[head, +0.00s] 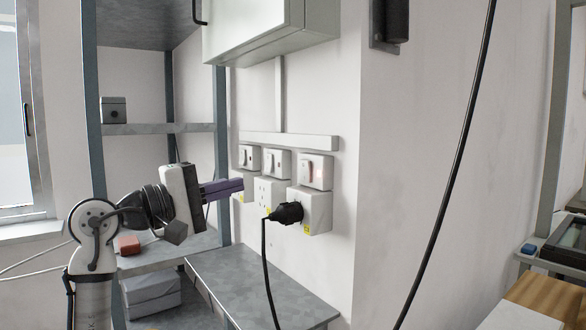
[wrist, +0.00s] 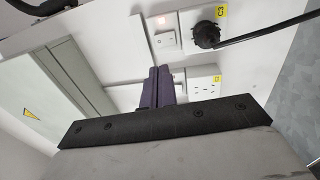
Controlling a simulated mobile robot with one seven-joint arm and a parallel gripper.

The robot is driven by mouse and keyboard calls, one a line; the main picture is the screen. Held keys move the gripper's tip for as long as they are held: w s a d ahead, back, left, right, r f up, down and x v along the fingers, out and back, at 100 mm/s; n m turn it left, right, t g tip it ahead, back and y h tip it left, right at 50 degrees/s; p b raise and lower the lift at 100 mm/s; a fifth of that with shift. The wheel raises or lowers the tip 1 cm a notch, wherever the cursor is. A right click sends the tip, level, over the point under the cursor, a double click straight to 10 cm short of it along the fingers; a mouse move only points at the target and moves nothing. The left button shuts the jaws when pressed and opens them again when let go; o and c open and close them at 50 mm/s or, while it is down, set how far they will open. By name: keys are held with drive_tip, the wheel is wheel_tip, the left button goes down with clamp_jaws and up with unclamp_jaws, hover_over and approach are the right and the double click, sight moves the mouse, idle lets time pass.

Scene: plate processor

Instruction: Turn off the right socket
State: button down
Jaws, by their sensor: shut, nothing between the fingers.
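The right socket (head: 318,212) is a white box on the wall with a black plug (head: 287,213) in it. Its switch (head: 315,170) sits just above and shows a red light. In the wrist view the lit switch (wrist: 166,40) and the plug (wrist: 206,35) are beyond my fingertips. My gripper (head: 240,185) has purple fingers, shut and empty, pointing right toward the wall at the left of the right socket. In the wrist view my gripper (wrist: 157,70) appears apart from the lit switch and partly hides the wall units.
A middle socket (head: 267,195) and switch (head: 277,163), and a left switch (head: 249,157), are beside the right one. A black cable (head: 266,270) hangs from the plug. A white cabinet (head: 270,35) is above; a grey bench (head: 265,285) is below. Shelves (head: 155,128) stand left.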

sight(304, 164)
drive_tip(key=shift+d, duration=0.1)
drive_tip(key=p+x, duration=0.4)
drive_tip(key=x, duration=0.8)
drive_tip(key=shift+w+d+r, duration=0.2)
drive_tip(key=shift+d, duration=0.05)
drive_tip(key=shift+w+d, duration=0.35)
drive_tip(key=shift+d, duration=0.15)
drive_tip(key=shift+p, duration=0.3)
drive_tip(key=shift+w+d+r+p, duration=0.1)
drive_tip(key=shift+d+r+p, duration=0.15)
drive_tip(key=shift+p, duration=0.1)
drive_tip(key=shift+a+f, duration=0.15)
